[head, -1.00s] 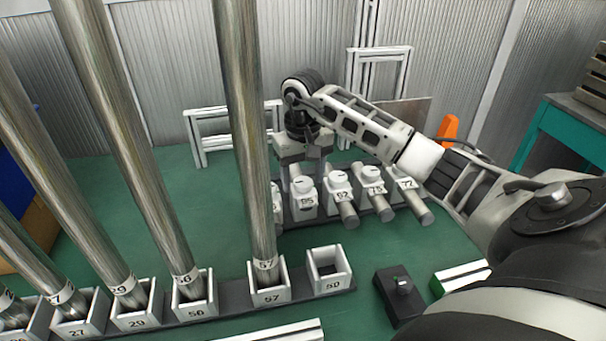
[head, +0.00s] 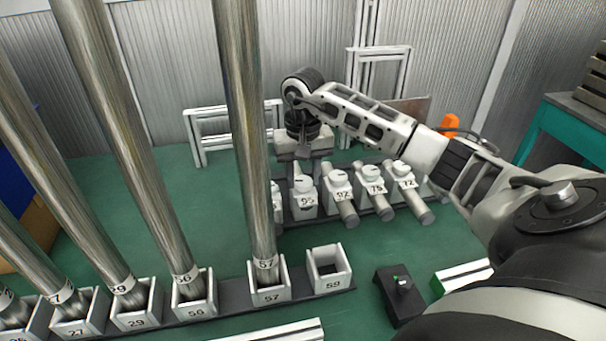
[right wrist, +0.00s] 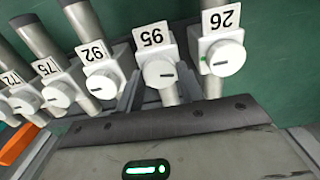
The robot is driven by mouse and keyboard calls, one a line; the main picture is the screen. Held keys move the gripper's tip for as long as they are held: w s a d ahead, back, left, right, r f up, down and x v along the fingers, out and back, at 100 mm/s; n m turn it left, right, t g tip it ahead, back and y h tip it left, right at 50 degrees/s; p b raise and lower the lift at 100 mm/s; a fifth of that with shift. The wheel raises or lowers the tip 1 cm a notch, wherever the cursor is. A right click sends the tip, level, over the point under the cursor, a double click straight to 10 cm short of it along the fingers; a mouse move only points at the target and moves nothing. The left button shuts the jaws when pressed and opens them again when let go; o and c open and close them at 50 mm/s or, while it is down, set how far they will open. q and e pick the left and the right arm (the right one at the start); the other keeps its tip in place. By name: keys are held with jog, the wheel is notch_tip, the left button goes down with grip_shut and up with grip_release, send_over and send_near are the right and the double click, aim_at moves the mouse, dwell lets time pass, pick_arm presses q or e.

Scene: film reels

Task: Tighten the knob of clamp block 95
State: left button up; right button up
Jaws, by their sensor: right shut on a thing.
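Clamp block 95 (head: 306,200) stands in the row of white blocks behind the tubes. In the right wrist view its white round knob (right wrist: 158,74) faces me with a short dark line, and no finger covers its face. My right gripper (head: 303,163) is just behind and above block 95, pointing down. My left gripper is out of view.
Clamp blocks 92 (head: 341,186), 75 (head: 375,180) and 72 (head: 405,175) stand to the right, rods towards the front. Block 26 (right wrist: 215,52) is beside 95. Tall metal tubes (head: 247,120) stand at the left. A dark box (head: 400,300) with a green light lies front right.

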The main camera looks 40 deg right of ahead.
jog(key=m, duration=0.4)
jog(key=shift+m, duration=0.3)
jog(key=m, duration=0.4)
jog(key=shift+m, duration=0.3)
jog(key=m, duration=0.4)
jog(key=shift+d, duration=0.1)
jog(key=m, duration=0.4)
jog(key=shift+p, duration=0.4)
jog(key=m, duration=0.4)
jog(key=shift+r+m+p, duration=0.1)
jog(key=shift+m+p, duration=0.2)
jog(key=m, duration=0.3)
jog(key=shift+m+p, duration=0.3)
jog(key=m, duration=0.4)
jog(key=shift+m+p, duration=0.3)
jog(key=shift+p, duration=0.1)
jog(key=shift+m+p, duration=0.35)
jog(key=shift+m, duration=1.35)
